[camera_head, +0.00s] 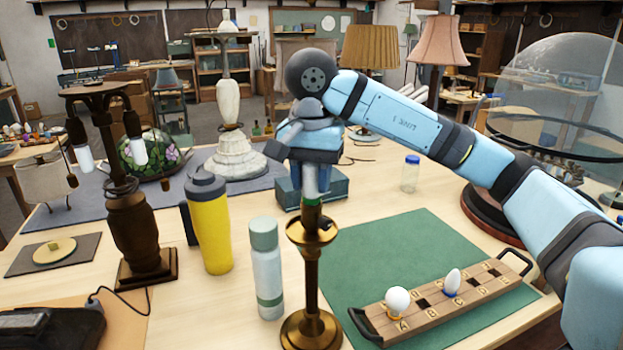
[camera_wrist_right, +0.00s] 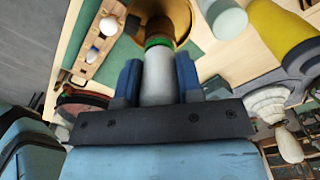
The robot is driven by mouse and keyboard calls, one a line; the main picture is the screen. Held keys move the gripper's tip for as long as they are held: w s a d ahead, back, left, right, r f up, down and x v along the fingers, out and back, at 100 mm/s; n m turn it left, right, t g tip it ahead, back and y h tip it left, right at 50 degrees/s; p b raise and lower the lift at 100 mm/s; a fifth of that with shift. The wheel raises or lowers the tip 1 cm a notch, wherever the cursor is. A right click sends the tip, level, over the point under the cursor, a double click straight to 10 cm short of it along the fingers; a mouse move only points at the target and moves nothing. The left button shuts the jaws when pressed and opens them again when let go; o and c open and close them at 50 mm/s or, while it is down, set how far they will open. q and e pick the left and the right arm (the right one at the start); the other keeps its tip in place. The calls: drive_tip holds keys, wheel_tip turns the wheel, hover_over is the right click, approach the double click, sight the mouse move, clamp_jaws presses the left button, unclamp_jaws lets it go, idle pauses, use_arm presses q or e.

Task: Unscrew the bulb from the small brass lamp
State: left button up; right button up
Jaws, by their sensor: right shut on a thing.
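The small brass lamp (camera_head: 312,285) stands upright at the front middle of the table, with a wide dish near its top. A pale tubular bulb (camera_head: 310,184) with a green collar rises from its top; it also shows in the right wrist view (camera_wrist_right: 158,85). My right gripper (camera_head: 306,160) has come down from above and is shut on this bulb. In the right wrist view the two blue fingers (camera_wrist_right: 158,78) flank it. The bulb's upper end is hidden by the gripper. The green collar sits at the lamp's socket, and I cannot tell how far it is threaded.
A wooden rack (camera_head: 440,304) with lettered slots holds a round bulb (camera_head: 397,301) and an oval bulb (camera_head: 452,281) on a green mat (camera_head: 375,255). A grey bottle (camera_head: 266,275) and a yellow tumbler (camera_head: 212,232) stand left of the lamp. A glass dome (camera_head: 560,95) is at right.

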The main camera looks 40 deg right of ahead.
drive_tip(key=n, duration=0.5)
drive_tip(key=shift+n, duration=0.3)
drive_tip(key=shift+n+b, duration=0.35)
drive_tip(key=shift+n, duration=0.45)
drive_tip(key=n, duration=0.6)
drive_tip(key=o, duration=1)
drive_tip(key=shift+c, duration=0.2)
